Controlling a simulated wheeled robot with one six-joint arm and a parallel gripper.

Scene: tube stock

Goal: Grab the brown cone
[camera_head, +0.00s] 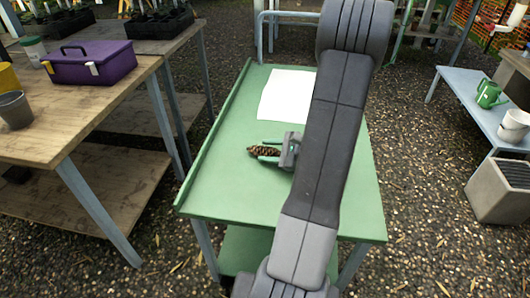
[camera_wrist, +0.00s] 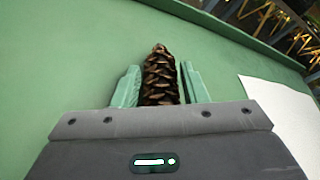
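The brown cone (camera_wrist: 160,77) is a scaly pine cone lying on the green tabletop (camera_head: 225,185). In the head view the cone (camera_head: 262,151) pokes out to the left past my gripper's fingertips. My gripper (camera_wrist: 160,86) has its green fingers one on each side of the cone, with the cone's near part between them. The fingers look slightly apart from it, with a thin gap on the right side; contact on the left is hard to tell. In the head view my gripper (camera_head: 269,150) is low over the table. The cone's near end is hidden by the gripper body.
A white sheet (camera_head: 287,95) lies on the table behind the cone. The green table has a raised left edge. A wooden bench with a purple toolbox (camera_head: 92,68) stands to the left, and a low bench with a green watering can (camera_head: 489,94) to the right.

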